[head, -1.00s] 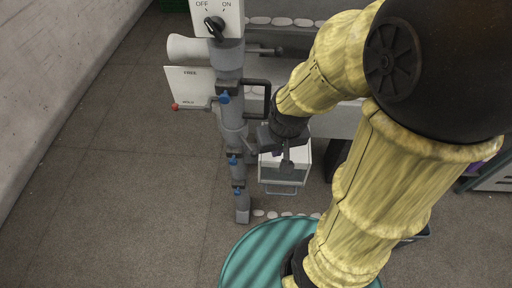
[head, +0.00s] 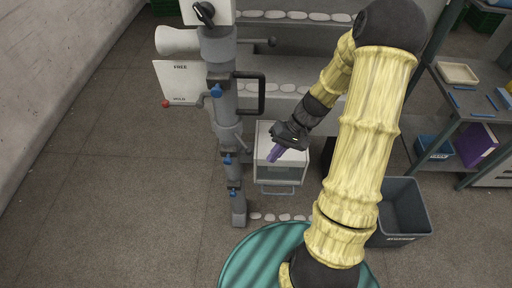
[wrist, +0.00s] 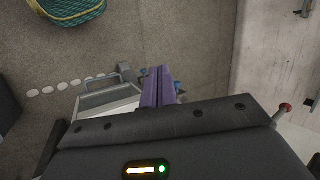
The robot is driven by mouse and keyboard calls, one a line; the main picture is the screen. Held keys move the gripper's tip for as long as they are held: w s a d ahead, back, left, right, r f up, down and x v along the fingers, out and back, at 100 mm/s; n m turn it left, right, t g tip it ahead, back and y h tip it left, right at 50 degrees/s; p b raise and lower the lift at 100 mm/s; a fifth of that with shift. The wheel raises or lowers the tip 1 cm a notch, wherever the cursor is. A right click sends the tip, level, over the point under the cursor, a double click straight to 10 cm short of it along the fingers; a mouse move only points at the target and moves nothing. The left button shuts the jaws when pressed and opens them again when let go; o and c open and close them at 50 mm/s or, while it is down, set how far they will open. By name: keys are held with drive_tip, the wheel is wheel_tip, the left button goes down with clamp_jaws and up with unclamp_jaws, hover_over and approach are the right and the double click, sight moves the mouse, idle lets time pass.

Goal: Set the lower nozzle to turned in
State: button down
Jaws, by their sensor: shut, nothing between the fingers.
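A grey upright column (head: 222,125) of the winder carries several small blue-tipped fittings. The lowest blue fitting (head: 232,191) sits near the column's foot, and another (head: 227,160) is just above it. I take the lowest for the lower nozzle, but it is too small to tell which way it is turned. My gripper (head: 272,156) is to the right of the column, above a white box, apart from the fittings. Its purple fingers (wrist: 158,88) are shut with nothing between them. In the wrist view the fingers partly cover the column and its blue parts.
A white box with a handle (head: 279,172) stands right of the column. A black bar handle (head: 262,94) juts from the column higher up. A grey bin (head: 405,208) stands at right. Floor left of the column is clear.

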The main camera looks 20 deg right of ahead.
drive_tip(key=w+d+f+m+t+y+b, duration=0.2)
drive_tip(key=w+d+f+t+y+b, duration=0.1)
drive_tip(key=w+d+f+t+y, duration=0.4)
drive_tip(key=w+d+t, duration=0.1)
drive_tip(key=w+d, duration=0.1)
drive_tip(key=d, duration=0.1)
drive_tip(key=shift+f+m+t+y+b, duration=0.2)
drive_tip(key=shift+m+t+y+b, duration=0.1)
drive_tip(key=shift+m+t+b, duration=0.1)
drive_tip(key=s+p+x, duration=0.1)
drive_tip(key=p+x, duration=0.1)
drive_tip(key=x, duration=0.4)
drive_tip(key=s+a+p+x, duration=0.1)
drive_tip(key=p+x, duration=0.2)
drive_tip(key=x, duration=0.3)
drive_tip(key=shift+a+f, duration=0.2)
drive_tip(key=shift+a, duration=0.3)
drive_tip(key=shift+s+a, duration=0.15)
